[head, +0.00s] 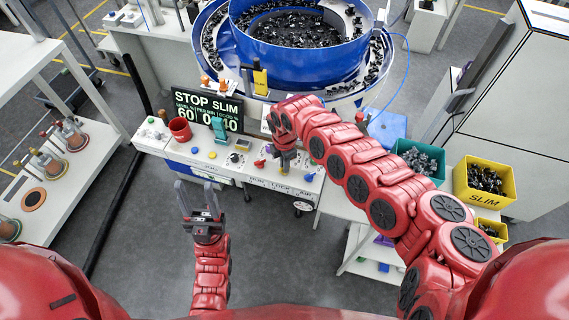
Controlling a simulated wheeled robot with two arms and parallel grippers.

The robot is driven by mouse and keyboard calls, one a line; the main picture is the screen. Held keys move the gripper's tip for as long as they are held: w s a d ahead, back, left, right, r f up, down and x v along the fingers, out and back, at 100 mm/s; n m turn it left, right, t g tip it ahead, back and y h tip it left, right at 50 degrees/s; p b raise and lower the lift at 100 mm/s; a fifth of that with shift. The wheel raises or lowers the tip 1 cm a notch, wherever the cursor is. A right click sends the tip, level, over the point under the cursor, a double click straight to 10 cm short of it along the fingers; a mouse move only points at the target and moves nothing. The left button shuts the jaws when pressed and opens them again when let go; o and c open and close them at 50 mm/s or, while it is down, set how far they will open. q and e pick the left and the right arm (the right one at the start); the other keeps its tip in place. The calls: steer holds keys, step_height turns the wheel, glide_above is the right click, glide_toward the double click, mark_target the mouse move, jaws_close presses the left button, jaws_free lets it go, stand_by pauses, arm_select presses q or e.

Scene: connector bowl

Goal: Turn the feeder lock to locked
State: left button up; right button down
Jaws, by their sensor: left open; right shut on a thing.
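My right gripper (286,160) is over the front control bench (235,172), pointing down and shut on what looks like the feeder lock. Its fingers hide that part, so I cannot read the lock's position. Printed labels with words like RUN and LOCK (285,188) run along the bench's front edge. A red knob (260,163) is just left of the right gripper, and a blue knob (308,177) is to its right. My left gripper (194,191) is open and empty in front of the bench.
A dark display (207,108), a red mug (180,130) and a teal item (219,130) stand on the bench left of the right gripper. The blue bowl feeder (300,62) is behind. A yellow SLIM bin (483,182) stands at right.

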steer(key=shift+m, duration=0.3)
steer(key=m, duration=0.2)
steer(key=shift+m, duration=1.3)
steer(key=m, duration=0.3)
steer(key=shift+s+m, duration=0.1)
steer(key=shift+m, duration=0.2)
steer(key=m, duration=0.3)
steer(key=shift+m, duration=3)
